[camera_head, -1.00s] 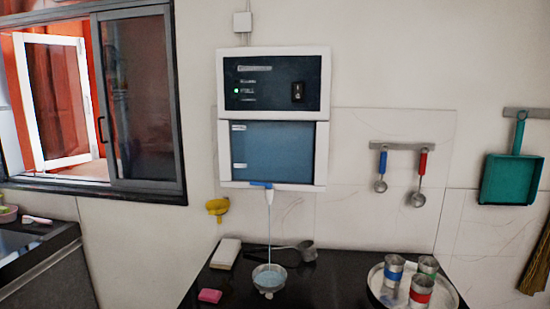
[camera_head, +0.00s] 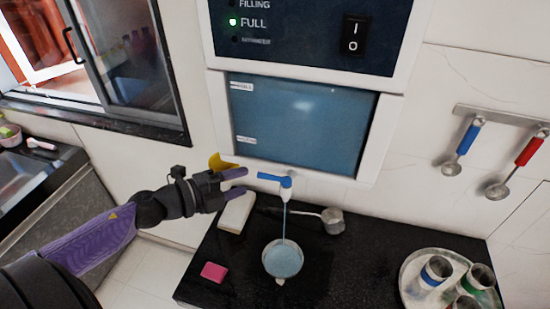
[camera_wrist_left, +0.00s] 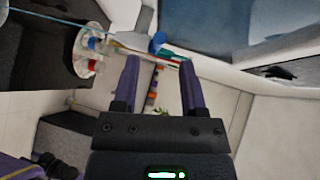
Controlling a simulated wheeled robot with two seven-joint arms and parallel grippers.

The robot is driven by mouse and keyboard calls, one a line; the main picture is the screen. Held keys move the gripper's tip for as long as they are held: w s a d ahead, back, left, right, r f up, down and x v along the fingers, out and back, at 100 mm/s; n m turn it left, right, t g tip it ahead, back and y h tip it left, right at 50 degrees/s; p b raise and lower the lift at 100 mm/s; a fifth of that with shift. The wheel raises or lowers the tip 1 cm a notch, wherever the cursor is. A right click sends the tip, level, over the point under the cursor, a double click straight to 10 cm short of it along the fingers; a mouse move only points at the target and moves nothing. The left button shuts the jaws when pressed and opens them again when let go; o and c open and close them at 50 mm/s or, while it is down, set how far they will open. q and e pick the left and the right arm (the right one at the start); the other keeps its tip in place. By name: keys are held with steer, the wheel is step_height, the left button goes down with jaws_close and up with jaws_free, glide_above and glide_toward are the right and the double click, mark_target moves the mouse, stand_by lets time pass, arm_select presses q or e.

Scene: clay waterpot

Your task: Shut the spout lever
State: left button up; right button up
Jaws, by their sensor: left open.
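The spout lever (camera_head: 272,178) is a blue handle on top of the white spout (camera_head: 286,194), under the wall-mounted water unit (camera_head: 300,125). It points left. A thin stream runs from the spout into a metal bowl (camera_head: 283,260) holding pale blue water. My left gripper (camera_head: 244,181) is open just left of the lever, its purple fingers pointing at it, and seems empty. In the left wrist view the blue lever (camera_wrist_left: 157,42) shows beyond the open fingers of my left gripper (camera_wrist_left: 159,68). I cannot tell whether they touch. My right gripper is not in view.
A black counter holds a pink block (camera_head: 213,271), a white block (camera_head: 236,212), a metal ladle (camera_head: 332,220) and a round tray (camera_head: 408,280) with several cups. A yellow object (camera_head: 221,161) on the wall is partly behind my left gripper. Two ladles hang at right.

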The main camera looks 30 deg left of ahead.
mark_target(263, 174)
arm_select(q)
steer(key=x, duration=0.8)
jaws_close()
steer(key=shift+w+a+f+m+h+b, duration=0.1)
steer(key=shift+w+f+m+h+b, duration=0.15)
steer(key=shift+h+b, duration=0.35)
steer(key=shift+m+g+b, duration=0.35)
steer(key=shift+g, duration=0.05)
steer(key=shift+r, duration=0.2)
